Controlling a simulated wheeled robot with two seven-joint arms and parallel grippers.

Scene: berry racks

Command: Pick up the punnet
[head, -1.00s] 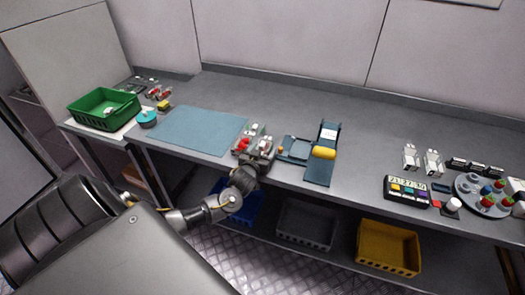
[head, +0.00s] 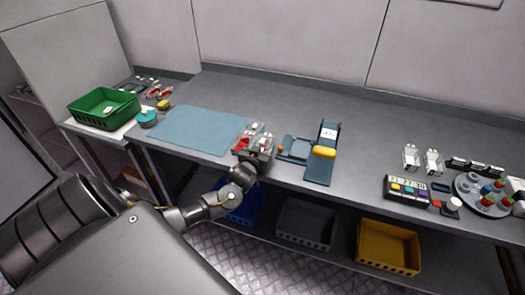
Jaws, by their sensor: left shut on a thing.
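My left gripper (head: 253,147) is over the front edge of the bench, between the blue mat and the blue scale-like stand. It is shut on a small clear punnet (head: 262,130) with red berries inside. The punnet is partly hidden by the gripper, and I cannot tell whether it touches the bench. Other pale punnets (head: 411,157) stand at the right of the bench. My right gripper is not in the view.
A blue mat (head: 195,129) lies left of the gripper. A blue stand (head: 318,170) with a yellow part is just right. A green crate (head: 84,115) is at the far left. A dark display box (head: 407,196) and round tray (head: 462,190) are at the right. Bins sit below.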

